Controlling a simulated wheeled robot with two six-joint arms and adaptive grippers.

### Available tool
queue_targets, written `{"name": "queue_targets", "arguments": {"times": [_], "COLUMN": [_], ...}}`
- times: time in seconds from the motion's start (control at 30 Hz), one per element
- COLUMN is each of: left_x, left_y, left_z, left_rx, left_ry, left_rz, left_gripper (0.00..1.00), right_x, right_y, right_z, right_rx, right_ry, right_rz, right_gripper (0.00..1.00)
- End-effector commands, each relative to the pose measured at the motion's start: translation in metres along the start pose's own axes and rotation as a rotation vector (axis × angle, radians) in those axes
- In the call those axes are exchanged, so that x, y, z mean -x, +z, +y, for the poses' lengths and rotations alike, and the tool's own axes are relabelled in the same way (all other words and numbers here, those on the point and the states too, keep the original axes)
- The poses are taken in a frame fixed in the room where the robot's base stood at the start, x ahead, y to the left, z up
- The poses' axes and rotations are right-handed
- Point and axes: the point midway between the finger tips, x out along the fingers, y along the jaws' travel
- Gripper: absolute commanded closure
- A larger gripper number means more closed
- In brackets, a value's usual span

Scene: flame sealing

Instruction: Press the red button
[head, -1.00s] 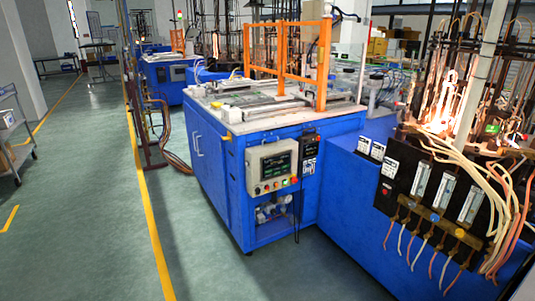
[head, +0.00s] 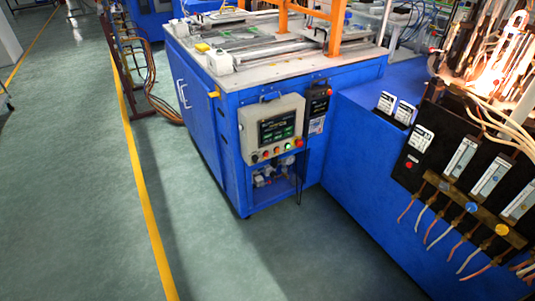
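A grey control box (head: 272,130) with a dark screen (head: 277,128) is mounted on the front of a blue machine cabinet. A row of several small buttons runs along its lower edge. A red button (head: 298,143) sits at the right end of that row, beside a green one (head: 287,147). Another small reddish button (head: 265,155) is near the left end. A small red spot (head: 329,92) shows at the top of the black box to the right. Neither of my grippers is in view.
The blue cabinet (head: 205,140) has a white worktop and an orange frame (head: 335,30). A lower blue unit (head: 355,160) with a black gauge panel and hoses adjoins on the right. Green floor (head: 80,180) with a yellow line (head: 145,200) is open at left and front.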

Motion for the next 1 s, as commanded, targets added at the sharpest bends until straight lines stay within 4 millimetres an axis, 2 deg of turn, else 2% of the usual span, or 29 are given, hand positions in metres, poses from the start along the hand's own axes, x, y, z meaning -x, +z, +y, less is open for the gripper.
{"name": "queue_targets", "arguments": {"times": [0.37, 0.47, 0.63, 1.0], "left_x": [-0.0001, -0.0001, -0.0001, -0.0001], "left_y": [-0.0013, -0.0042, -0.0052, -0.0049], "left_z": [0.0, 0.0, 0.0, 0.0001], "left_rx": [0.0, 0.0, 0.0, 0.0], "left_ry": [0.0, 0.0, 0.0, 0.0], "left_rz": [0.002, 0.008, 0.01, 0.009], "left_gripper": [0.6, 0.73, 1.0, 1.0], "right_x": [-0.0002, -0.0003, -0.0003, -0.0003], "right_y": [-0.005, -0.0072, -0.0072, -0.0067], "right_z": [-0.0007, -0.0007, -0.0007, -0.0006], "right_rx": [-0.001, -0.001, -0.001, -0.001], "right_ry": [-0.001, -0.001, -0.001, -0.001], "right_rz": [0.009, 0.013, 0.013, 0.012], "right_gripper": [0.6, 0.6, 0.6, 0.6]}}
